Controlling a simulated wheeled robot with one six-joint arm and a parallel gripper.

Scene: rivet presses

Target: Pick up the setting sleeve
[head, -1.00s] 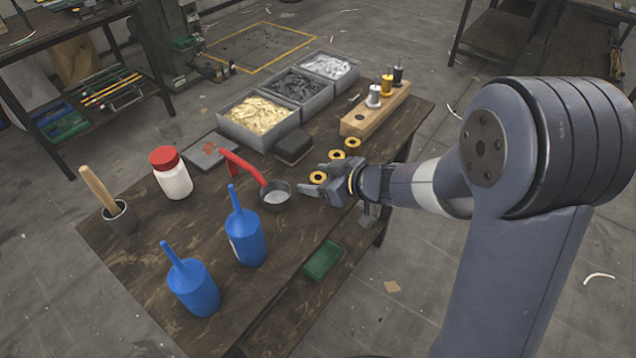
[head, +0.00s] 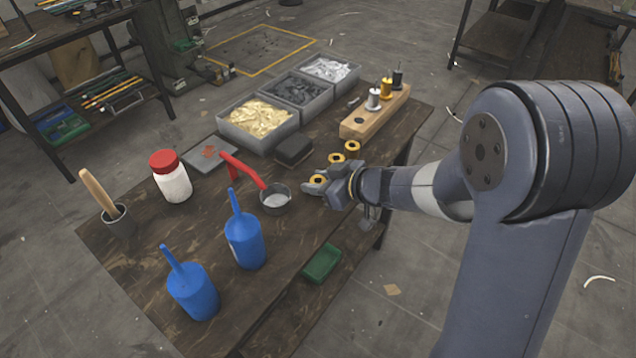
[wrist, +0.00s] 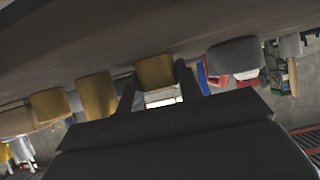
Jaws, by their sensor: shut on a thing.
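Three short gold cylinders with dark centres stand in a row near the table's right edge, and I take them for setting sleeves. My gripper (head: 316,185) is shut on the nearest sleeve (head: 318,178), at table level. In the wrist view this sleeve (wrist: 156,71) sits between my two fingers; whether it touches the table I cannot tell. The middle sleeve (head: 337,158) and the far sleeve (head: 353,147) stand free behind it. My fingers partly hide the held sleeve in the head view.
A grey pan (head: 276,198) with a red handle stands just left of my gripper. A wooden block (head: 375,115) holding several spool-like pieces, a black block (head: 294,150) and grey bins (head: 258,122) lie behind. Blue bottles (head: 246,243) stand at front left.

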